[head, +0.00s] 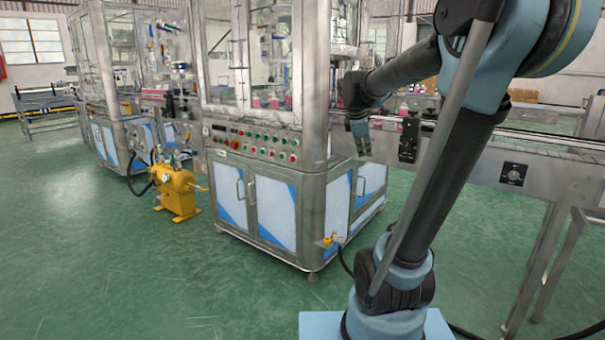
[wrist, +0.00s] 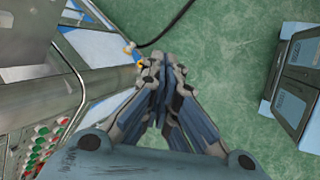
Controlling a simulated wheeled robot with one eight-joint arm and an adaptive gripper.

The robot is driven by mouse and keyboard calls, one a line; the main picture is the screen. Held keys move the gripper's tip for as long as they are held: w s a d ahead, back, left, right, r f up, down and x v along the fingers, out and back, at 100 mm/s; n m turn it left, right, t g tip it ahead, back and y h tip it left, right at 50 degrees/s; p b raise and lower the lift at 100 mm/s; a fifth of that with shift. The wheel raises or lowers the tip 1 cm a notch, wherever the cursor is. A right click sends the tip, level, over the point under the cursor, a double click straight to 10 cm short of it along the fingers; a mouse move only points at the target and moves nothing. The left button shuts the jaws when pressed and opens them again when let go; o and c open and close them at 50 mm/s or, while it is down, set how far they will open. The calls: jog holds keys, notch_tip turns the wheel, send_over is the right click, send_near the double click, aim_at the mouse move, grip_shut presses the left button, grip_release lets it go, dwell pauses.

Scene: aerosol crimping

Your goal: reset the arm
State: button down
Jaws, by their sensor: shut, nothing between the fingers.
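My arm reaches up and across the right half of the head view, and its end bends down beside the machine. My gripper (head: 360,150) hangs in front of the machine's right corner, pointing down. In the wrist view my gripper (wrist: 158,68) has its fingers together, with nothing between them. Below the fingers is the green floor (wrist: 215,70).
The crimping machine (head: 270,205) with its button panel (head: 262,143) stands close by; the panel also shows in the wrist view (wrist: 42,145). A conveyor (head: 500,165) runs to the right. A yellow pump (head: 177,190) stands on open floor. A black hose (head: 347,262) leaves the machine's corner.

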jog(key=s+a+f+m+g+y, duration=0.1)
jog(key=s+f+m, duration=0.6)
jog(key=s+f, duration=0.3)
jog(key=s+a+f+m+g+y, duration=0.1)
jog(key=s+f+m, duration=0.7)
jog(key=s, duration=1)
notch_tip(320, 180, down, 2)
jog(key=shift+a+f+m+y, duration=0.1)
jog(key=shift+a+m+y, duration=0.15)
jog(key=shift+y, duration=0.45)
